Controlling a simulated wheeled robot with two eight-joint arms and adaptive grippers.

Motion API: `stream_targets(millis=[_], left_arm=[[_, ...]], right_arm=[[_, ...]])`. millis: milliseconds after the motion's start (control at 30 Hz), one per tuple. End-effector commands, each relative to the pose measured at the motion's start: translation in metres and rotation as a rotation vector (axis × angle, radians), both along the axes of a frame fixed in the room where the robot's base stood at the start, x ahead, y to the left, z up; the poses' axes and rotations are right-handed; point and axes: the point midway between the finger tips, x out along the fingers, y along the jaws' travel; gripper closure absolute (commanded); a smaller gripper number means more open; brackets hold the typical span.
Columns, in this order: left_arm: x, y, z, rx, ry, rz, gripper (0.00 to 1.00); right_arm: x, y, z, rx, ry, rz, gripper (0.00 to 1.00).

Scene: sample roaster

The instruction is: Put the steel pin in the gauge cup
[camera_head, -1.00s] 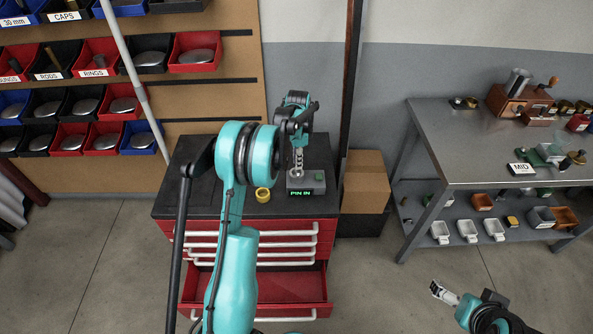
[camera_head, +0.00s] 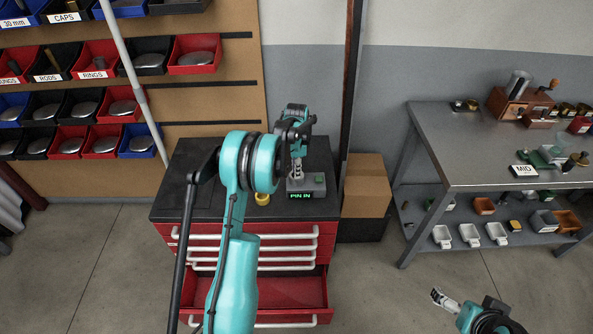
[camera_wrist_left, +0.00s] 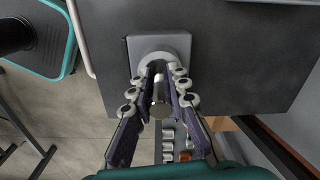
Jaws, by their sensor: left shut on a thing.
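The gauge (camera_head: 316,187) is a grey box on the black top of the red drawer cabinet, and its green display reads "PIN IN". In the left wrist view its round pale cup (camera_wrist_left: 146,62) lies just beyond my fingertips. My left gripper (camera_head: 297,172) points down over the gauge; in the wrist view (camera_wrist_left: 160,78) its fingers are shut on the steel pin (camera_wrist_left: 160,109). The pin's round near end faces the camera. Its far end is hidden between the fingers, so its depth in the cup cannot be told. My right gripper (camera_head: 438,297) is low at right, away from the gauge.
A yellow ring-like object (camera_head: 262,199) is left of the gauge on the cabinet (camera_head: 215,205). A lower drawer (camera_head: 285,292) stands open. A cardboard box (camera_head: 366,185) is to the right. A steel bench (camera_head: 470,160) with tools and bins stands farther right.

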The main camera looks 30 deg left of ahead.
Motion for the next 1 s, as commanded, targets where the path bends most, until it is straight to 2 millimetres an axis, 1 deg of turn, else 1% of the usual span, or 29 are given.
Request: stream_targets(millis=[33, 67, 100, 667, 767, 833, 967, 1000], left_arm=[[-0.002, -0.001, -0.005, -0.003, 0.006, 0.000, 0.76], [-0.002, -0.001, -0.005, -0.003, 0.006, 0.000, 0.68], [-0.002, -0.001, -0.005, -0.003, 0.006, 0.000, 0.63], [-0.001, -0.001, -0.003, -0.003, 0.004, 0.000, 0.63], [-0.002, -0.001, 0.005, -0.003, 0.004, 0.000, 0.63], [-0.002, -0.001, 0.016, -0.003, 0.004, 0.000, 0.63], [-0.002, -0.001, 0.045, -0.003, 0.004, 0.000, 0.63], [-0.002, -0.001, 0.055, -0.003, 0.004, 0.000, 0.63]], right_arm=[[0.000, 0.000, -0.001, 0.000, 0.000, 0.000, 0.00], [0.000, 0.000, -0.001, 0.000, 0.000, 0.000, 0.00], [0.000, 0.000, -0.001, 0.000, 0.000, 0.000, 0.00], [0.000, 0.000, 0.000, 0.000, 0.000, 0.000, 0.00], [0.000, 0.000, 0.006, 0.000, 0.000, 0.000, 0.00], [0.000, 0.000, 0.010, 0.000, 0.000, 0.000, 0.00], [0.000, 0.000, 0.019, 0.000, 0.000, 0.000, 0.00], [0.000, 0.000, 0.022, 0.000, 0.000, 0.000, 0.00]])
